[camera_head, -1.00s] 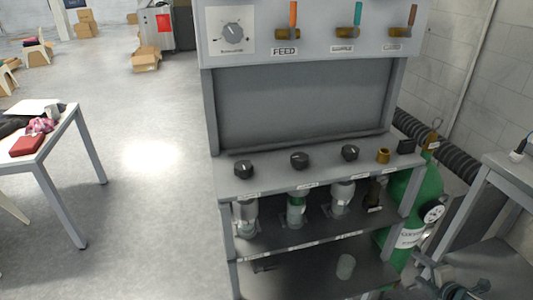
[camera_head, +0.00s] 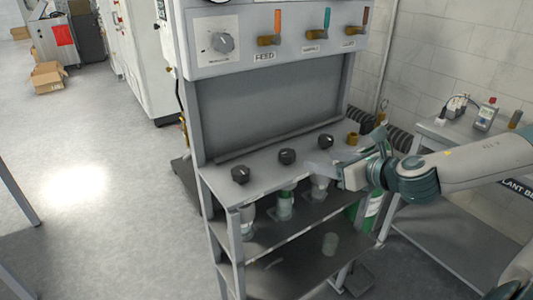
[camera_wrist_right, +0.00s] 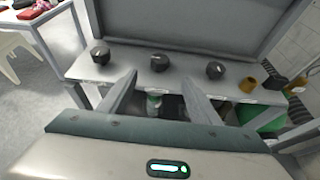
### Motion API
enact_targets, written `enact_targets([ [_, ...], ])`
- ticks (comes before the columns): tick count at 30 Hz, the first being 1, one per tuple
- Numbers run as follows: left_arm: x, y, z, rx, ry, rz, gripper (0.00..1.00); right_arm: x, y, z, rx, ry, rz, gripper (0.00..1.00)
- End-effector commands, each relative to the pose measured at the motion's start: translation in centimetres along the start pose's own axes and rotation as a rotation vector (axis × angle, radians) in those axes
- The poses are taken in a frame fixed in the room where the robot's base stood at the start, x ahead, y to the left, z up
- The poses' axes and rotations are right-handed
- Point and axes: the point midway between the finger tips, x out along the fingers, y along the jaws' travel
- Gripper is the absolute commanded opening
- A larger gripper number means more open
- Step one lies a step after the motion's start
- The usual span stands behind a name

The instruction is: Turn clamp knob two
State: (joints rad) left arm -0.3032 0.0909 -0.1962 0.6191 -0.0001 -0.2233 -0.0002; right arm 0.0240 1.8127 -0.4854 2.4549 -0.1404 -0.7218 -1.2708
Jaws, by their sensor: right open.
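Three black clamp knobs sit in a row on the grey shelf of the washer bench: a left knob (camera_head: 240,175), a middle knob (camera_head: 287,156) and a right knob (camera_head: 325,141). In the right wrist view, the left knob (camera_wrist_right: 100,54), middle knob (camera_wrist_right: 159,61) and right knob (camera_wrist_right: 215,69) lie beyond the fingers. My right gripper (camera_head: 318,166) reaches in from the right, near the right knob. In its wrist view the gripper (camera_wrist_right: 158,88) is open and empty, its fingers pointing toward the middle knob without touching it. My left gripper is not visible.
Above stands a panel with a dial (camera_head: 222,43) and coloured valve levers. A brass fitting (camera_head: 352,139) is on the shelf's right end. Glass vessels stand below. A side table (camera_head: 455,135) with instruments is at right.

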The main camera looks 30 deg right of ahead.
Motion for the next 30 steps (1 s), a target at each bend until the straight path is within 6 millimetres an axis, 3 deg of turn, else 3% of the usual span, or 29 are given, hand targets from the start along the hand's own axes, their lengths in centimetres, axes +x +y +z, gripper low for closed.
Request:
enact_targets([
  [5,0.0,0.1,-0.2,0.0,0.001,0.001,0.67,-0.3,0.2,0.2,-0.019,0.0,0.001,0.57],
  [13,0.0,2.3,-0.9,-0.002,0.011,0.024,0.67,-0.3,0.2,0.2,-0.017,0.0,0.001,0.57],
  [30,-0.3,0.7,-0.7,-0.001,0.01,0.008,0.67,2.4,0.3,0.2,-0.011,-0.001,0.003,0.57],
])
